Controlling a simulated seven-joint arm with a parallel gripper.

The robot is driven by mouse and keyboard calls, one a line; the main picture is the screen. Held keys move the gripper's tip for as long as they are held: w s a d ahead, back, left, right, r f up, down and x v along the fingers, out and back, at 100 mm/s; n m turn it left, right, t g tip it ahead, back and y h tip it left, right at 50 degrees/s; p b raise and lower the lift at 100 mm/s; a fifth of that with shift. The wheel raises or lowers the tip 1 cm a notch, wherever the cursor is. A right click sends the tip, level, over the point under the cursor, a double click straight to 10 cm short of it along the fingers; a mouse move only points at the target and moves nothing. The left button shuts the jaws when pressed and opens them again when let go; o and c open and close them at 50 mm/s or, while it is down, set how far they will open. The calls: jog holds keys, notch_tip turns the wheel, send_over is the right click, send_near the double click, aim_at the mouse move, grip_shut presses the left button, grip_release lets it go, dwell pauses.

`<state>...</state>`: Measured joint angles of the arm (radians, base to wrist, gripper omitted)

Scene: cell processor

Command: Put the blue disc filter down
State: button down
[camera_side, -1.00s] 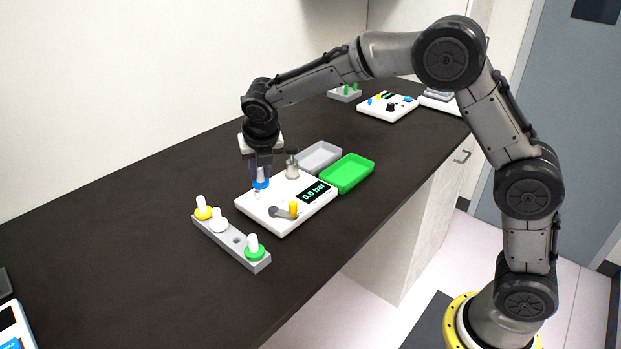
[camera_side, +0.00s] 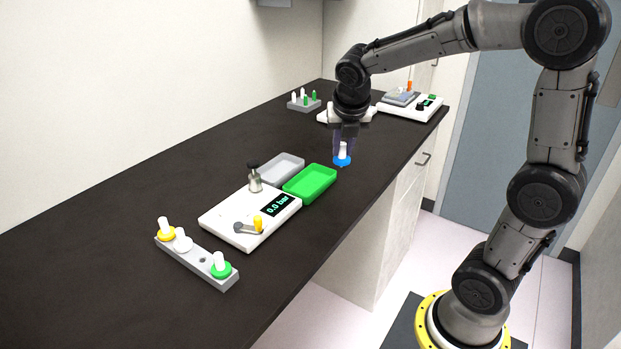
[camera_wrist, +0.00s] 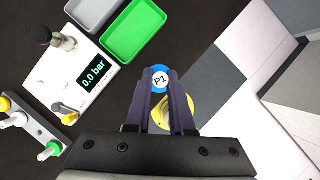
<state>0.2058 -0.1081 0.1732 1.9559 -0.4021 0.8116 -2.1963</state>
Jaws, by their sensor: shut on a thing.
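The blue disc filter (camera_side: 342,161) has a white stem on top and hangs from my gripper (camera_side: 344,149), to the right of the green tray (camera_side: 310,184). In the wrist view the filter (camera_wrist: 160,67) shows a white top marked P1 between my two fingertips (camera_wrist: 161,78). My gripper is shut on the stem. In that view the filter lies in front of the bench's front edge; its height above the bench is hard to tell. The grey rack (camera_side: 194,264) at the front left holds yellow, white and green filters and has one bare hole.
A white pressure device (camera_side: 222,222) reading 0.0 bar, with a yellow-tipped lever, stands left of the green tray. A grey tray (camera_side: 279,168) adjoins the green one. Further devices and a small rack (camera_side: 304,105) stand behind. Dark bench (camera_side: 100,220) is clear at left.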

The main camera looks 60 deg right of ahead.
jog(key=w+d+f, duration=0.1)
jog(key=w+f, duration=0.1)
jog(key=w, duration=0.1)
jog(key=w+d+f, duration=0.2)
jog(key=w+f, duration=0.1)
jog(key=w, duration=0.1)
jog(key=w+d+f, duration=0.1)
jog(key=w+f, duration=0.2)
jog(key=shift+w+d+f, duration=0.15)
jog(key=shift+w+f, duration=0.05)
jog(key=shift+w, duration=0.2)
jog(key=shift+w+f, duration=0.15)
jog(key=shift+f, duration=0.05)
jog(key=shift+w+d+f, duration=0.1)
jog(key=shift+w+f, duration=0.1)
jog(key=shift+f, duration=1.55)
jog(key=c, duration=0.8)
grip_release()
